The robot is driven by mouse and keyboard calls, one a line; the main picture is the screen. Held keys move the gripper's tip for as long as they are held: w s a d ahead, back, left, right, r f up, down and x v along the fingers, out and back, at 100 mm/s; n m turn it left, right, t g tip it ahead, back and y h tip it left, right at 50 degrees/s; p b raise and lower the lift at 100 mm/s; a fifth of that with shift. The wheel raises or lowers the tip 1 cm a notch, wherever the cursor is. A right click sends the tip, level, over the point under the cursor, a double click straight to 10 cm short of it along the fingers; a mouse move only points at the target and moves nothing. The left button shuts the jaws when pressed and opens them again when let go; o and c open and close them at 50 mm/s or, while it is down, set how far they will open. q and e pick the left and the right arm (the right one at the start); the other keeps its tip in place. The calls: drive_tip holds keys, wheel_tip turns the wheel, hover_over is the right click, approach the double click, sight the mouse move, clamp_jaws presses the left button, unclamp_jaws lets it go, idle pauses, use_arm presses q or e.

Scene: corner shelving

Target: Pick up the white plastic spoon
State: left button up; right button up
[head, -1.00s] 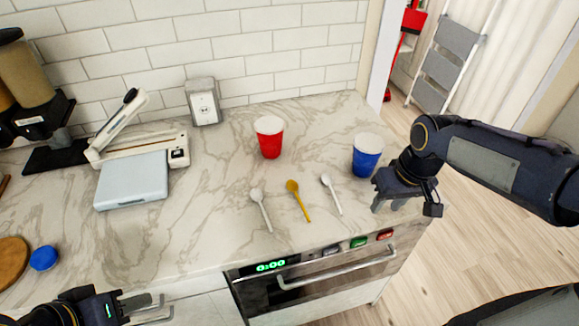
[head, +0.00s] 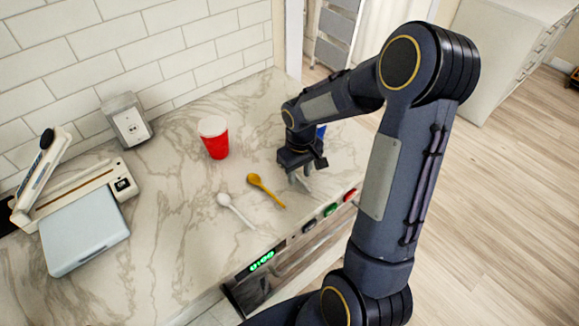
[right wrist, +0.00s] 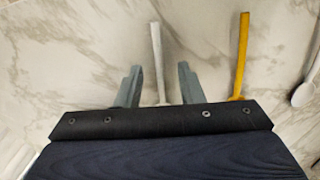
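My right gripper (head: 302,180) hangs over the right part of the counter, fingers pointing down. In the right wrist view the gripper (right wrist: 158,84) is open, with a white plastic spoon (right wrist: 157,50) between its fingers, apart from both. That spoon is mostly hidden by the gripper in the head view. A second white spoon (head: 235,209) lies farther left on the counter; its bowl also shows at the right edge of the right wrist view (right wrist: 304,94). A yellow spoon (head: 265,189) lies between the two white ones and beside the gripper (right wrist: 241,55). My left gripper is out of view.
A red cup (head: 215,138) stands behind the spoons. A blue cup (head: 321,131) is mostly hidden behind my right arm. The marble counter (head: 165,220) is bare in between.

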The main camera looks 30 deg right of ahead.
drive_tip(key=shift+f, duration=0.35)
drive_tip(key=shift+c, duration=0.4)
clamp_jaws()
drive_tip(key=shift+r, duration=0.1)
